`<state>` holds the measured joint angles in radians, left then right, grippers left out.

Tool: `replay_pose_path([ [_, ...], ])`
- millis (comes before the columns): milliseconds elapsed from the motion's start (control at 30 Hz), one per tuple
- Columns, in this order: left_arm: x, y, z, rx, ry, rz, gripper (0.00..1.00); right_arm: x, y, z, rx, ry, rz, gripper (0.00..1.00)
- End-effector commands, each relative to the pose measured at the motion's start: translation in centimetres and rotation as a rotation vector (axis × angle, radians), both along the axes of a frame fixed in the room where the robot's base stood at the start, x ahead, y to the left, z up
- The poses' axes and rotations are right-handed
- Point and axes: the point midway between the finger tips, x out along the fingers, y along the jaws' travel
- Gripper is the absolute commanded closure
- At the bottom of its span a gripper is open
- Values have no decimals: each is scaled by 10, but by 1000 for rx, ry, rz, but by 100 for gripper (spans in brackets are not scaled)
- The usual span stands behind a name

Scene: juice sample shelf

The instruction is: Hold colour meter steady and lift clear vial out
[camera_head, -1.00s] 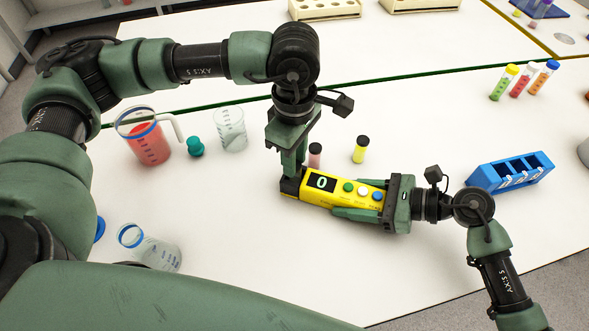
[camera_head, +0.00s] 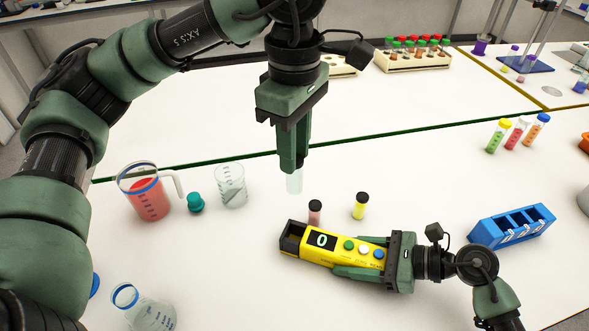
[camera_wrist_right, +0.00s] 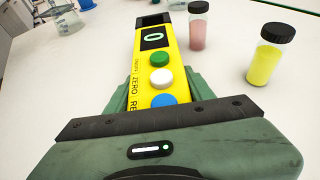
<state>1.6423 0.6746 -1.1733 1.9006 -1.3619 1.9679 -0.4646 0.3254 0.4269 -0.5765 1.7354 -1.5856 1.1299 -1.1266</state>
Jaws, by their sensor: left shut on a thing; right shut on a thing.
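The yellow colour meter (camera_head: 332,248) lies on the white table, its display reading 0, with green, white and blue buttons. My right gripper (camera_head: 362,258) is shut on the meter from its right end. The meter (camera_wrist_right: 153,70) also shows in the right wrist view between the fingers of my right gripper (camera_wrist_right: 160,95). The black well (camera_head: 291,236) at the meter's left end looks empty. My left gripper (camera_head: 292,160) is shut on the clear vial (camera_head: 294,183) and holds it upright in the air above and behind the meter. The vial's upper part is hidden by the fingers.
A pink vial (camera_head: 315,212) and a yellow vial (camera_head: 360,206) stand just behind the meter. A beaker (camera_head: 230,186), teal cap (camera_head: 196,203) and red jug (camera_head: 148,198) stand left. A blue rack (camera_head: 512,227) is right. The table's front middle is clear.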

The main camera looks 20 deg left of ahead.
Motion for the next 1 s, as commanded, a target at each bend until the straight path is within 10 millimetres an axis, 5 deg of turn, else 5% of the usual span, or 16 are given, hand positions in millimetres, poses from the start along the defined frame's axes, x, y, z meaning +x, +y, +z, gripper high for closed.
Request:
replay_pose_path([
  [367, 0, 0, 7, -1, -1, 0, 100, 0, 0, 1, 1, 0, 0, 100],
  [400, 0, 0, 7, -1, -1, 0, 100, 0, 0, 1, 1, 0, 0, 36],
  [467, 0, 0, 7, -1, -1, 0, 100, 0, 0, 1, 1, 0, 0, 22],
  [800, 0, 0, 7, -1, 0, 0, 100, 0, -1, 1, 0, 0, -1, 22],
  [1000, 0, 0, 7, -1, 0, 0, 100, 1, -24, 9, -5, -2, -1, 22],
])
